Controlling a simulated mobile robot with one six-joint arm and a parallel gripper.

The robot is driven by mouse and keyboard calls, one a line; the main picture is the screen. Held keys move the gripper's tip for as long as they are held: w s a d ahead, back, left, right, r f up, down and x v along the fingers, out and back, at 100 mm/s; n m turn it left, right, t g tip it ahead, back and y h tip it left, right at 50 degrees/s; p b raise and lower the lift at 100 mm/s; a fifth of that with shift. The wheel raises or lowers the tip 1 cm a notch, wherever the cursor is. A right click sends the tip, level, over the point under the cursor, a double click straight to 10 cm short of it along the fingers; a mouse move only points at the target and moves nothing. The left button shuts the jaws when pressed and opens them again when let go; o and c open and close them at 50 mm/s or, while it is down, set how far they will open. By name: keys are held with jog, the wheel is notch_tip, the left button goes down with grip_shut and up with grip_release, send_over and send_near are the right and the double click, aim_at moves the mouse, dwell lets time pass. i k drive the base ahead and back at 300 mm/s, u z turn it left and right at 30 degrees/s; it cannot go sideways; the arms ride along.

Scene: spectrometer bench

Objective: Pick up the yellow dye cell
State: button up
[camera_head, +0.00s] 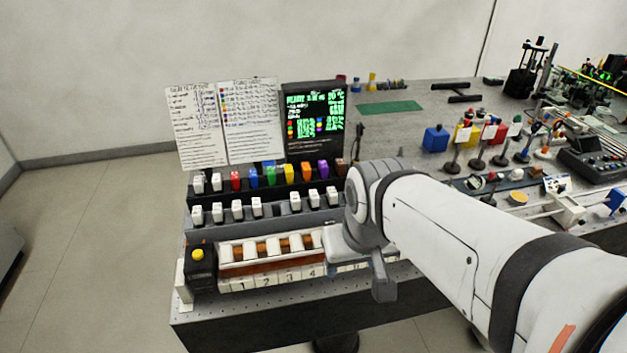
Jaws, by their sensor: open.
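The yellow dye cell (289,173) appears as a small yellow block in the back row of the dark stepped rack (268,214). It stands between a green cell (270,176) and an orange cell (305,172). My gripper (378,278) is at the end of my white arm, in front of the rack's right end. It is to the right of the yellow cell, nearer the camera and apart from it. The gripper is open, its fingers are partly hidden by the wrist, and I see nothing held.
A numbered holder with white cells (265,252) and a black box with a yellow button (199,262) are in front. A lit screen (315,115) and white charts (225,120) stand behind. Optical parts crowd the right bench.

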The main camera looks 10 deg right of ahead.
aim_at(288, 169)
jog(key=k, duration=1.2)
jog(key=u, duration=0.25)
jog(key=i, duration=1.6)
jog(key=z, duration=0.8)
